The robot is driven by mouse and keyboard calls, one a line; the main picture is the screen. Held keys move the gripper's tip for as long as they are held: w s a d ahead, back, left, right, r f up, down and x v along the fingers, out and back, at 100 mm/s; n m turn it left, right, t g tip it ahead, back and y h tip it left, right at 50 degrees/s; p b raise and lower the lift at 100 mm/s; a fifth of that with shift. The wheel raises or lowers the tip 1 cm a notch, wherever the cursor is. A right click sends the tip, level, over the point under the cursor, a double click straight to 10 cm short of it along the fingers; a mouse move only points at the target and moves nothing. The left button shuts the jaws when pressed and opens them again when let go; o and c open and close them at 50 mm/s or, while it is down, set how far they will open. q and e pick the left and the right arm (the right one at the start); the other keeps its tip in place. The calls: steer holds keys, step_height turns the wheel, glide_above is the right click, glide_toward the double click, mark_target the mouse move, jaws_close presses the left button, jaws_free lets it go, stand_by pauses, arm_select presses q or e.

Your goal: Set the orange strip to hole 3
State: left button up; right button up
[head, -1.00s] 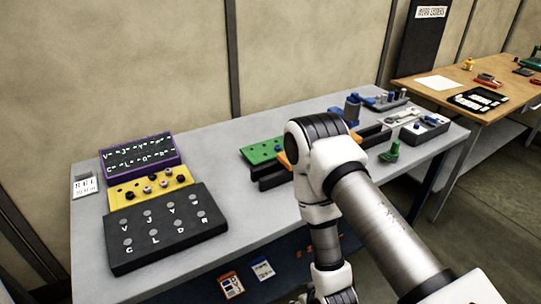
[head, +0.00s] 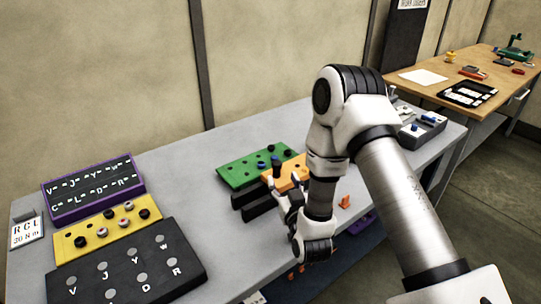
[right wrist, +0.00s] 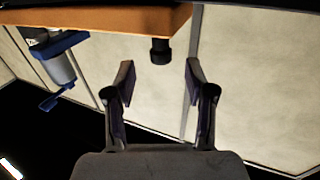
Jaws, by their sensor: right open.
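The orange strip (head: 298,172) lies at the right end of the green strip (head: 243,167) on dark supports, partly hidden behind my right arm. A dark upright peg (head: 277,168) stands at the orange strip's left end. My right gripper (head: 274,184) is open and empty, close in front of that end. In the right wrist view the orange strip (right wrist: 100,18) crosses the top, and a black peg (right wrist: 160,50) projects from it towards the gap between the open fingers (right wrist: 160,75), apart from both. Hole numbers cannot be read. My left gripper is not in view.
At the left are a black lettered board (head: 130,268), a yellow strip with knobs (head: 85,240) and a purple-edged letter panel (head: 95,190). A grey-blue clamp (right wrist: 60,65) shows in the right wrist view. Grey table surface (head: 190,190) is free between the boards and the strips.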

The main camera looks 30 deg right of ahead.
mark_target(279, 167)
steer(key=shift+w+r, duration=0.1)
steer(key=shift+r, duration=0.2)
steer(key=p+x, duration=0.2)
steer(key=x, duration=0.4)
steer(key=shift+w+d+r, duration=0.1)
steer(key=shift+w, duration=0.3)
steer(key=shift+s+r, duration=0.1)
steer(key=shift+s, duration=0.05)
jaws_close()
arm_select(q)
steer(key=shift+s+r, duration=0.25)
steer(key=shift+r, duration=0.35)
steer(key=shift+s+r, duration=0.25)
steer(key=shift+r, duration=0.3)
arm_select(e)
steer(key=shift+d, duration=0.1)
